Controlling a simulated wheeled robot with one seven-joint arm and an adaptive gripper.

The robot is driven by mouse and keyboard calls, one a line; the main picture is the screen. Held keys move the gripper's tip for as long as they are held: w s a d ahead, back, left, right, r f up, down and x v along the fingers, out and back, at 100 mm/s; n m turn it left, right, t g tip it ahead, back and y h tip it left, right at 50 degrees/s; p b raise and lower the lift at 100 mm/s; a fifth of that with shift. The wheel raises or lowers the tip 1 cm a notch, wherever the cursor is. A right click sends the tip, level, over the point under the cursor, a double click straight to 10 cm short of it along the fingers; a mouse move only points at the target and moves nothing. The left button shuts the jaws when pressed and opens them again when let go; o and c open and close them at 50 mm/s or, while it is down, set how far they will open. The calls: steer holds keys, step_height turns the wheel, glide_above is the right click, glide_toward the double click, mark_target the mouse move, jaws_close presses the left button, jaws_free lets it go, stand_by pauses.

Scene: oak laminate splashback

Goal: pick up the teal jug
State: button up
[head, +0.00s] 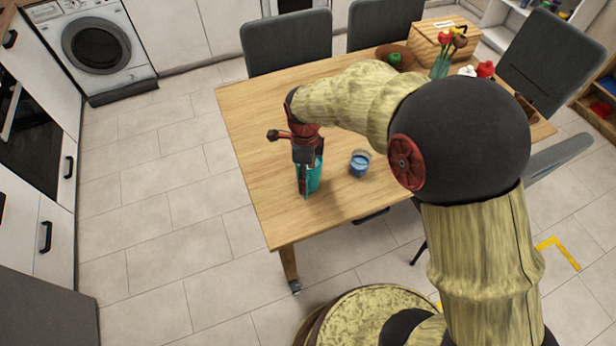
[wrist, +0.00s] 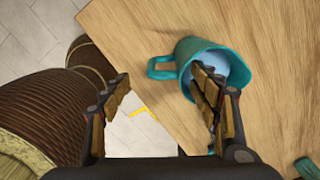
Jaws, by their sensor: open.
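The teal jug (head: 315,178) stands near the table's front edge in the head view, partly hidden behind my gripper (head: 305,172). In the wrist view the teal jug (wrist: 203,48) shows its open mouth, a pale blue inside and its handle, which points left. My gripper (wrist: 162,82) is open, its fingers wide apart. The right finger overlaps the jug's mouth in the picture; I cannot tell whether it is inside or above it. The left finger is left of and below the handle, over the floor in the picture. Nothing is held.
A glass with blue contents (head: 360,162) stands just right of the jug. A teal piece (wrist: 307,168) shows at the wrist view's lower right corner. A bowl (head: 394,56), wooden box (head: 438,42) and flowers (head: 445,42) are farther back. The table's left part (head: 250,110) is clear.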

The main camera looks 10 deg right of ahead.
mark_target(313, 175)
steer(key=f, duration=0.1)
steer(key=f+b, duration=0.1)
steer(key=f, duration=0.1)
steer(key=f+b, duration=0.1)
steer(key=f, duration=0.1)
steer(key=shift+w+d+f, duration=0.1)
steer(key=shift+w+f, duration=0.05)
steer(key=shift+w, duration=0.15)
steer(key=c, duration=0.3)
jaws_close()
stand_by(0.4)
